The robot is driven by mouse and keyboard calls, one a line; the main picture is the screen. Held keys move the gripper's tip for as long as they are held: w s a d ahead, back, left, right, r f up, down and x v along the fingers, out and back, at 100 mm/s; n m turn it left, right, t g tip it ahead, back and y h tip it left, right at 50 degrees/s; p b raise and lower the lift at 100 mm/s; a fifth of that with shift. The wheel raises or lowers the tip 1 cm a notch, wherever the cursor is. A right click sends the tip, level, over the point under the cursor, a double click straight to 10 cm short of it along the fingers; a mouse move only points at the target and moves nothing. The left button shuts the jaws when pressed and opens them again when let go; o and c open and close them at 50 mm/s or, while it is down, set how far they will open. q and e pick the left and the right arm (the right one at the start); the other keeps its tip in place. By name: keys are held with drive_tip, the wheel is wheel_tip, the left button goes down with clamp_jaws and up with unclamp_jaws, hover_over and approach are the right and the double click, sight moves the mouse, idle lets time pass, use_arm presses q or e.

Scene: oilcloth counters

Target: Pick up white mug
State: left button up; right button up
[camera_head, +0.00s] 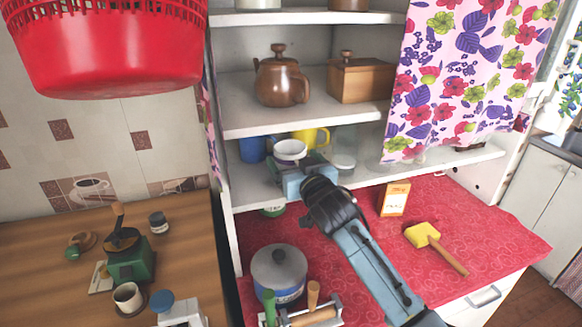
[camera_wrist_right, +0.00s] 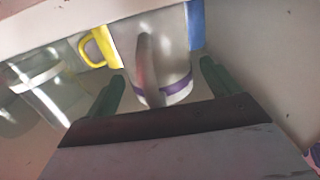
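The white mug (camera_head: 290,147) stands on the lower shelf in the head view. In the right wrist view the mug (camera_wrist_right: 175,50) has a purple band, and its handle faces the camera. My right gripper (camera_head: 296,167) reaches to the mug from the front. In the right wrist view the right gripper (camera_wrist_right: 162,72) is open, with one green finger on each side of the mug and small gaps visible. My gripper hides the lower part of the mug in the head view. My left gripper is not in view.
A yellow mug (camera_head: 312,138), a blue mug (camera_head: 251,149) and a clear glass jar (camera_head: 343,150) stand close by on the shelf (camera_head: 440,159). The upper shelf, with a brown teapot (camera_head: 281,80), is above. A pot (camera_head: 279,270) sits on the red counter below.

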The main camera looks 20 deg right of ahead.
drive_tip(key=c, duration=1)
drive_tip(key=shift+c, duration=0.3)
drive_tip(key=shift+r, duration=0.15)
